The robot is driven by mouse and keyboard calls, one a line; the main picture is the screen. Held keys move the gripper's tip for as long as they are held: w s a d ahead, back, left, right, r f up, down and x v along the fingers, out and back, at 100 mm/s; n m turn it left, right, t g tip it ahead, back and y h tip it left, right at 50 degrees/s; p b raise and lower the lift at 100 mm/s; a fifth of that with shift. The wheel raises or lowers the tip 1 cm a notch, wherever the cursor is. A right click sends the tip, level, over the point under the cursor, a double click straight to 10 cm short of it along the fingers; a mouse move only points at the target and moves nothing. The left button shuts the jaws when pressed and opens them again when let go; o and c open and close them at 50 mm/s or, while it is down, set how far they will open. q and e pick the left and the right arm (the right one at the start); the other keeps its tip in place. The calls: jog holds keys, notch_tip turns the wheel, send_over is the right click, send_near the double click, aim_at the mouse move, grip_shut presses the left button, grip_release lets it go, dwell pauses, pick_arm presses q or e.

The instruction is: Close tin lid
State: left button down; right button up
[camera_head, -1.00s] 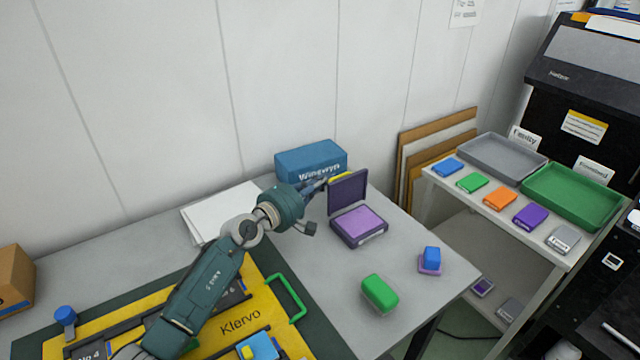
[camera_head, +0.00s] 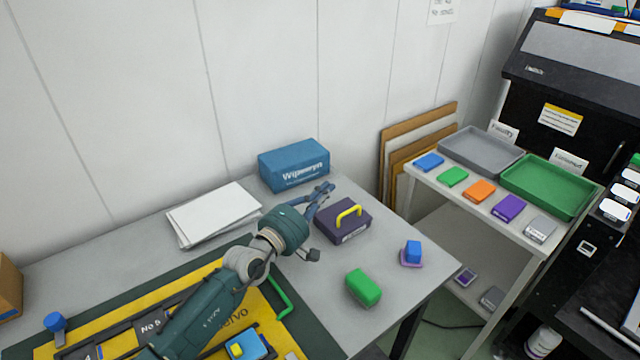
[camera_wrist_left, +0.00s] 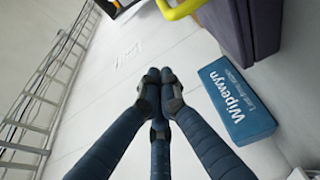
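The dark purple tin (camera_head: 335,228) stands on the grey table with its lid down; no gap shows between lid and body at this size. A yellow handle (camera_head: 349,212) arches on top of the lid. In the left wrist view the tin (camera_wrist_left: 238,28) is at the upper right, with part of the handle (camera_wrist_left: 181,9) at the top edge. My left gripper (camera_head: 326,188) is just behind and left of the tin, apparently apart from it. Its fingertips (camera_wrist_left: 160,76) are together with nothing between them. My right gripper is not in view.
A blue Wipewyn box (camera_head: 293,166) stands close behind my left gripper, and it also shows in the wrist view (camera_wrist_left: 236,102). White papers (camera_head: 213,213) lie left. A green block (camera_head: 363,288) and a blue stamp-like piece (camera_head: 413,250) stand in front and right of the tin.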

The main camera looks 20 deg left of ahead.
aim_at(333, 225)
pick_arm(q)
jog(key=shift+s+d+f, duration=0.45)
jog(key=shift+s+d, duration=0.2)
jog(key=shift+d, duration=0.15)
jog(key=shift+s+d+f+p, duration=0.3)
jog(key=shift+s+d+f, duration=0.15)
jog(key=shift+d+f, duration=0.2)
jog(key=shift+f, duration=0.1)
jog(key=shift+s, duration=0.15)
jog(key=v, duration=1.1)
jog(key=shift+s, duration=0.1)
jog(key=shift+s+a, duration=0.2)
jog(key=shift+s, duration=0.1)
